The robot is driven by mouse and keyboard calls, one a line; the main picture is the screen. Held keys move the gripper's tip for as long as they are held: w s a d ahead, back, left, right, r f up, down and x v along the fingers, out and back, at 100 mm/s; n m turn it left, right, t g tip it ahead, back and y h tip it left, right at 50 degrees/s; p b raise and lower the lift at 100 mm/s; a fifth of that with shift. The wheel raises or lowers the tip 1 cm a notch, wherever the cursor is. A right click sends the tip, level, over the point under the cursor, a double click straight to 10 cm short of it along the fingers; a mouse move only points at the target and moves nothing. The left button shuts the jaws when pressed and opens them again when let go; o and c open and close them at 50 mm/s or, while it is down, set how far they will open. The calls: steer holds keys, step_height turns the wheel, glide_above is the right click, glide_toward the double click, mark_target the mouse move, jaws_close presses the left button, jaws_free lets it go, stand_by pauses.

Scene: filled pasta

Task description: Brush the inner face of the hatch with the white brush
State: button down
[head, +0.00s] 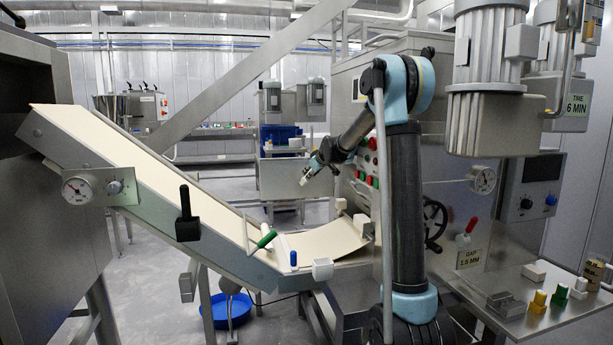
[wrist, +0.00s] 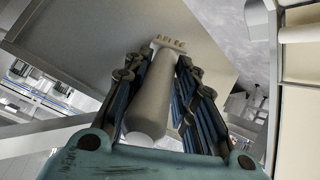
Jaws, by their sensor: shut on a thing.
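My gripper (head: 314,164) is at the end of my arm, past the middle of the scene, in front of a grey metal panel (head: 275,184). It is shut on the white brush (wrist: 154,95). In the wrist view, the brush lies lengthwise between the two dark fingers of my gripper (wrist: 160,72). Its pale bristle tufts (wrist: 169,43) point away from me, over a broad flat grey panel (wrist: 213,52). I cannot tell whether the bristles touch that panel, or for certain whether it is the hatch. In the head view the brush (head: 304,179) shows only small and pale.
A sloping conveyor with a cream sheet (head: 130,145) runs down from the left to a curved lower end. A machine with red and green buttons (head: 374,155) stands right of my gripper. A steel shelf (head: 500,318) with coloured small parts is at lower right. A blue basin (head: 228,311) is on the floor.

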steer(key=shift+w+d+r, duration=0.15)
steer(key=shift+w+d, duration=0.3)
steer(key=shift+d, duration=0.1)
steer(key=shift+s+f, duration=0.35)
steer(key=shift+f, duration=0.2)
steer(key=shift+s+a+f, duration=0.2)
steer(key=shift+a, duration=0.25)
steer(key=shift+a+f, duration=0.25)
steer(key=shift+a, duration=0.3)
steer(key=shift+a+f, duration=0.25)
steer(key=shift+a, duration=0.25)
steer(key=s+a, duration=0.3)
steer(key=a, duration=0.3)
steer(key=shift+s+a+r, duration=0.25)
steer(key=shift+s+a, duration=0.05)
steer(key=shift+s, duration=0.05)
steer(key=shift+s+d, duration=0.4)
steer(key=shift+s, duration=0.5)
steer(key=shift+s+d, duration=0.45)
steer(key=shift+s, duration=0.45)
steer(key=shift+s+d, duration=0.4)
steer(key=shift+s, duration=0.5)
